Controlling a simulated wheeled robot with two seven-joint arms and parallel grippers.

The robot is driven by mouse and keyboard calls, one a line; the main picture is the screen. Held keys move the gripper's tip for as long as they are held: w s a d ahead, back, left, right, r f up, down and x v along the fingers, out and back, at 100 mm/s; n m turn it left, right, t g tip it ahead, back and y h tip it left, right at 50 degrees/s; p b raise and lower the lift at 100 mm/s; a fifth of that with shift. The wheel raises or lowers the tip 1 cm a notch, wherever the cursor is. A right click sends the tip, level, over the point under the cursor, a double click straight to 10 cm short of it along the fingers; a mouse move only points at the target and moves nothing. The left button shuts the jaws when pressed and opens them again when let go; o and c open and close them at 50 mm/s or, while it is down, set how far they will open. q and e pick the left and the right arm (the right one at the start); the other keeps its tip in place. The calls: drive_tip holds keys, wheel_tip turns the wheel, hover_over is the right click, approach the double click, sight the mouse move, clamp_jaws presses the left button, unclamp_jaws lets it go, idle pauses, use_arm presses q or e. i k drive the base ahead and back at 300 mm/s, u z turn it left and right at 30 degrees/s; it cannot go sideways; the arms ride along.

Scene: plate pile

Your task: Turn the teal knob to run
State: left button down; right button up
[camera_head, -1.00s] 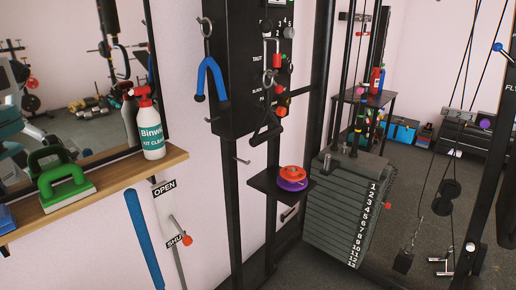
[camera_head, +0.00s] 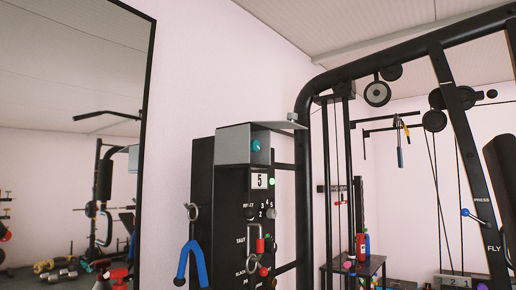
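A teal knob (camera_head: 256,146) is set in a grey hooded box (camera_head: 234,150) on top of the black control panel (camera_head: 200,165). The hood sits above the knob, and its front side is open toward the right. The marks around the knob are too small to read, so I cannot tell its setting. Below it is a small white display (camera_head: 259,181) showing 5, with a green light (camera_head: 272,182) beside it. Neither of my grippers is in view.
A blue-handled tool (camera_head: 192,262) hangs on the panel's left side, and red-and-metal clips hang on its front. Black machine posts (camera_head: 309,180) stand close on the right. A large mirror (camera_head: 75,130) covers the left wall. A small shelf (camera_head: 362,265) with bottles stands behind.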

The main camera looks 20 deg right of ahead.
sight(255, 144)
drive_tip(key=z, duration=0.3)
drive_tip(key=k, duration=0.4)
drive_tip(key=z, duration=1.45)
drive_tip(key=i, duration=0.25)
drive_tip(key=u, duration=0.85)
drive_tip(key=i, duration=0.95)
drive_tip(key=u, duration=0.95)
